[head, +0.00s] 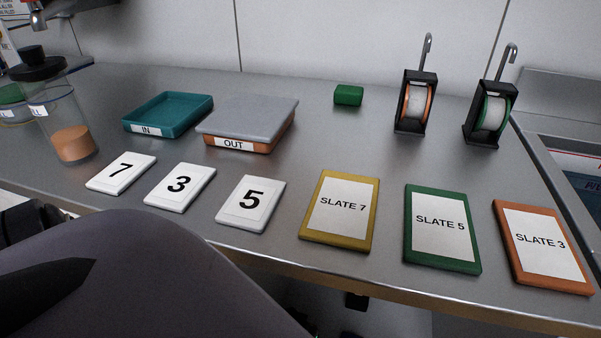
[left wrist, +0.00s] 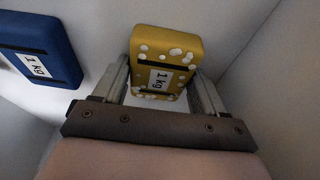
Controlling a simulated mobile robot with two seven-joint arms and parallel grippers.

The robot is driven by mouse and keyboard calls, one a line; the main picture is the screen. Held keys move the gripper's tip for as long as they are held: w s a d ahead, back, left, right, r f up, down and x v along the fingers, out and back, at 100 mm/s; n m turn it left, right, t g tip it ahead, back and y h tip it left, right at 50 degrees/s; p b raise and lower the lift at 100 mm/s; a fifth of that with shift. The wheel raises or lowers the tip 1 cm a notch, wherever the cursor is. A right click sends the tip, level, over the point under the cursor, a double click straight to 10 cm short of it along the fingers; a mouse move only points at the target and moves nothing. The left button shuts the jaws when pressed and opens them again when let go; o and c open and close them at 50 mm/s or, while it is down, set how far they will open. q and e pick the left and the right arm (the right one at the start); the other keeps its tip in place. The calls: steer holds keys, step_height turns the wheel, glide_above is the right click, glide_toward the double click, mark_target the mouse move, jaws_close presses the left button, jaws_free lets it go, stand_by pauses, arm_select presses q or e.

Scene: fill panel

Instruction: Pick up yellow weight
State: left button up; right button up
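The yellow weight (left wrist: 165,58), with white dots and a "1 kg" label, shows in the left wrist view. My left gripper (left wrist: 160,78) has one finger on each side of its near end. The fingers are well apart, and I cannot tell whether they touch the weight. The weight does not show in the head view. My left gripper is hidden there too, with my dark arm link filling the lower left. My right gripper is in neither view.
A blue 1 kg weight (left wrist: 40,48) lies left of the yellow one, on a pale surface with walls at right. In the head view, the steel counter (head: 330,140) holds number tiles, slates (head: 340,243), trays (head: 168,131), a green block (head: 348,95) and two spool holders.

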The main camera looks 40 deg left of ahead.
arm_select(q)
steer(key=c, duration=0.5)
steer(key=shift+w+r, duration=0.1)
steer(key=shift+w, duration=0.05)
jaws_close()
steer(key=shift+r, duration=0.1)
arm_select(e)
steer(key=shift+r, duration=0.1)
arm_select(q)
steer(key=shift+r, duration=0.15)
step_height(320, 180, up, 8)
steer(key=p, duration=0.4)
steer(key=shift+p, duration=0.3)
step_height(320, 180, up, 12)
steer(key=p, duration=0.4)
steer(key=shift+p, duration=0.3)
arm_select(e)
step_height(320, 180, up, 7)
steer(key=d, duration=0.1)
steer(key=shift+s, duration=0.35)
